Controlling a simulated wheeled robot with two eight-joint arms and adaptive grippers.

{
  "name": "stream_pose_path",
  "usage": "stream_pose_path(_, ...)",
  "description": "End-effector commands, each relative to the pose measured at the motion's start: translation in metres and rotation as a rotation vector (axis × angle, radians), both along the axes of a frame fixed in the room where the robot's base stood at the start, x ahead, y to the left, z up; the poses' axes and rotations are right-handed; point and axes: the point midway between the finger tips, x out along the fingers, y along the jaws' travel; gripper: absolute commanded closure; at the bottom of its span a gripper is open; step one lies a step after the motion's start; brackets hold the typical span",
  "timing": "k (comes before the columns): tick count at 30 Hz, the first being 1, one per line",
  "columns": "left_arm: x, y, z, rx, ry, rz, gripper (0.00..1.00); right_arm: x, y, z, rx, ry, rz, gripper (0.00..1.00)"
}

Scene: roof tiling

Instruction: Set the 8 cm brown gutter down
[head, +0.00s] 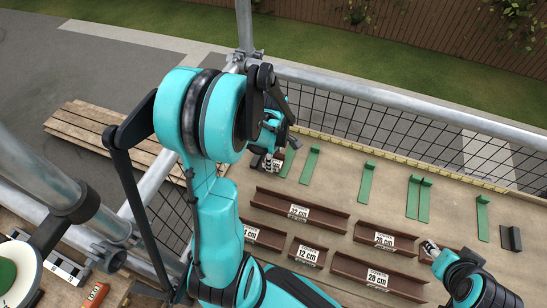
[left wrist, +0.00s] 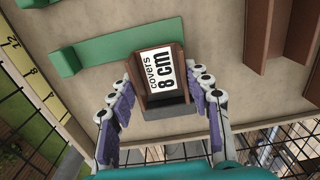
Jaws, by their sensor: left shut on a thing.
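The 8 cm brown gutter (left wrist: 181,54) is a short channel with a white "covers 8 cm" label and a dark grey end facing me. My left gripper (left wrist: 160,108) has its fingers on either side of it and is shut on it. In the left wrist view it is close beside a green bracket (left wrist: 122,46); I cannot tell whether it touches the board. In the head view my left gripper (head: 268,162) is at the board's far left, mostly behind my own arm. My right gripper (head: 430,248) is at the right, by another brown gutter; its finger opening is unclear.
Several longer brown gutters, such as the 32 cm one (head: 280,205) and the 12 cm one (head: 300,259), lie on the board (head: 345,190). Green brackets (head: 366,182) stand in a row along the far side, near a yellow measuring strip (left wrist: 22,58). Rails and mesh border the platform.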

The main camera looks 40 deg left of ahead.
Motion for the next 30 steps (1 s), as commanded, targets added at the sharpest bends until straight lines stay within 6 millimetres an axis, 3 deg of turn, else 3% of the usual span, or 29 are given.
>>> stream_pose_path(2,0.000,0.000,-0.004,0.000,0.000,0.000,0.79,0.000,0.000,-0.004,0.000,0.000,0.000,0.60)
stream_pose_path(3,0.000,0.000,-0.004,0.000,0.000,0.000,0.46,0.000,0.000,-0.004,0.000,0.000,0.000,0.60)
stream_pose_path(5,0.000,0.000,-0.003,0.000,0.000,0.000,0.30,0.000,0.000,-0.003,0.000,0.000,0.000,0.60)
stream_pose_path(14,0.000,0.000,-0.002,0.000,0.000,0.000,0.30,0.000,0.000,-0.002,0.000,0.000,0.000,0.60)
stream_pose_path(19,0.000,0.000,0.010,0.000,0.000,0.000,0.30,0.000,0.000,0.009,0.000,0.000,0.000,0.60)
stream_pose_path(30,0.000,0.000,0.092,0.000,0.000,0.000,0.30,0.000,0.000,0.041,0.000,0.000,0.000,0.60)
